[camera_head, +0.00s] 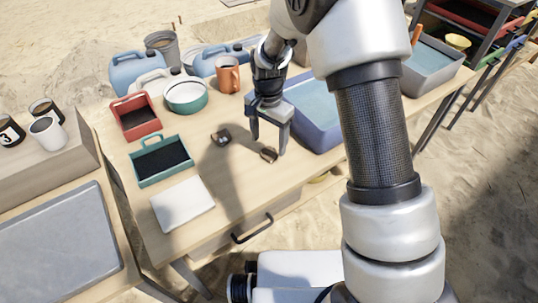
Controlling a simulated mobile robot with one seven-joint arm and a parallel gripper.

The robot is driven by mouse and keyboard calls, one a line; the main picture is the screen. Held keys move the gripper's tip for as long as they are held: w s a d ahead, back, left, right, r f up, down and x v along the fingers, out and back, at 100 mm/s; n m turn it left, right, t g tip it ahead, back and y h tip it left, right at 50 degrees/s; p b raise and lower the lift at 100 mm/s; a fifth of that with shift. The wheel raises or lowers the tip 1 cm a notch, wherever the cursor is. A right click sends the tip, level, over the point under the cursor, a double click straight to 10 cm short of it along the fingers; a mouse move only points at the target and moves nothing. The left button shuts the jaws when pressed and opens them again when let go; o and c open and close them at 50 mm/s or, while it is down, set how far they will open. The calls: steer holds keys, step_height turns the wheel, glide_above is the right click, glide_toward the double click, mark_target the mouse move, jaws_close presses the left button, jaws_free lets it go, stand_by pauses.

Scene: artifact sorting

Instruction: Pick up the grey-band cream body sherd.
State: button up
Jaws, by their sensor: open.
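Two small sherds lie on the wooden table (237,202). One dark sherd with a lighter part (221,138) lies left of my gripper. A brownish sherd (268,155) lies just below my gripper. Both are too small to tell which is the grey-band cream body sherd. My gripper (268,146) is open and points down, with its fingertips close to the brownish sherd, one on either side of it in the picture. I cannot tell whether they touch it or how high they are.
A red tray (135,128), a green tray (188,175) and a white sheet (183,204) are at left. A teal-and-white bowl (186,97) and an orange mug (228,78) stand behind. A blue water basin (312,133) is close at right, partly behind my arm.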

mark_target(268, 153)
step_height(268, 153, down, 3)
steer(key=shift+s+f+b, duration=0.1)
steer(key=shift+f+b, duration=0.1)
steer(key=shift+b, duration=0.15)
steer(key=shift+r, duration=0.1)
steer(key=c, duration=1.1)
